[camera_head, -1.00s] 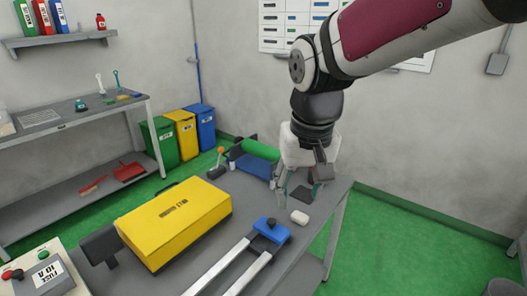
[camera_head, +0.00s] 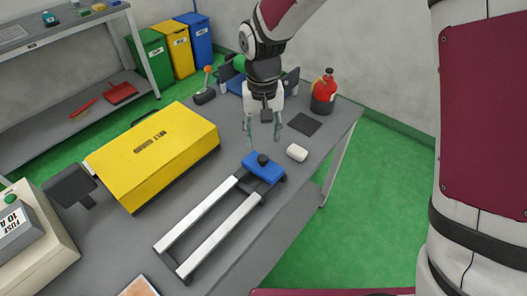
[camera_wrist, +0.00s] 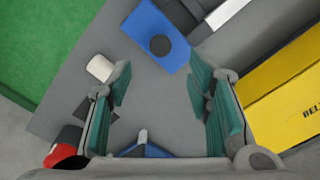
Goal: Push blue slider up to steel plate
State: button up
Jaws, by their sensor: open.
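The blue slider (camera_head: 268,173) with a black round knob (camera_head: 262,159) sits at the far end of two parallel pale metal rails (camera_head: 208,222). In the wrist view, the slider (camera_wrist: 150,30) lies ahead of my fingers, with its knob (camera_wrist: 160,45) facing the camera. My gripper (camera_head: 264,138) is open and empty, above the table on the far side of the slider. I cannot identify the steel plate for certain; a dark end piece shows at the rails' near end.
A yellow box (camera_head: 155,150) stands left of the rails. A red bottle (camera_head: 324,88) stands at the far right table corner. Bare table lies between the yellow box and rails.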

aim_at(263, 158)
notch_tip(263, 158, down, 8)
jog(key=shift+f, duration=0.1)
dwell(0.4)
grip_shut()
